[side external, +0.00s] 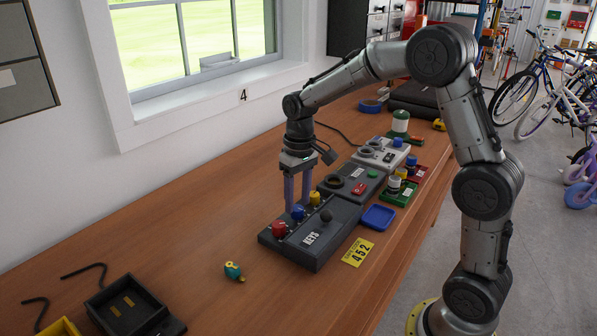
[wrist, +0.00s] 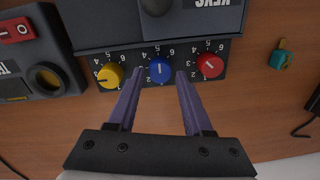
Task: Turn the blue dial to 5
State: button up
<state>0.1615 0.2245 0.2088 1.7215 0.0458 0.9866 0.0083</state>
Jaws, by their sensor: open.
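The blue dial (side external: 298,212) sits between the red dial (side external: 278,228) and the yellow dial (side external: 314,198) on the dark KEYS box (side external: 324,238). In the wrist view the blue dial (wrist: 160,69) has a white pointer line running roughly up and down the picture. Numbers are printed around its upper side; which one it marks is hard to read. My gripper (side external: 297,206) points down over the box, open. In the wrist view its purple fingertips (wrist: 160,72) lie left and right of the blue dial, with gaps visible on both sides.
More control boxes (side external: 350,180) stand just behind the KEYS box. A blue tray (side external: 378,217) and a yellow 452 card (side external: 358,252) lie to its right. A small teal object (side external: 233,271) and a black open box (side external: 125,306) lie left, with bare wood between.

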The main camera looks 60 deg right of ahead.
aim_at(299, 207)
notch_tip(299, 207, up, 12)
jog(key=shift+d+r, duration=0.25)
dwell(0.3)
jog(key=s+a+r+n+t, duration=0.1)
jog(key=s+a+r+t, duration=0.15)
jog(key=s, duration=0.35)
jog(key=s+a+r+t, duration=0.1)
jog(key=s+a+r, duration=0.1)
jog(key=s+r, duration=0.3)
jog(key=s+a+f+n+t, duration=0.1)
jog(key=s+f+t, duration=0.1)
jog(key=s+f, duration=0.8)
jog(key=shift+s+a+f, duration=0.3)
jog(key=shift+s+f, duration=0.1)
jog(key=shift+s, duration=0.85)
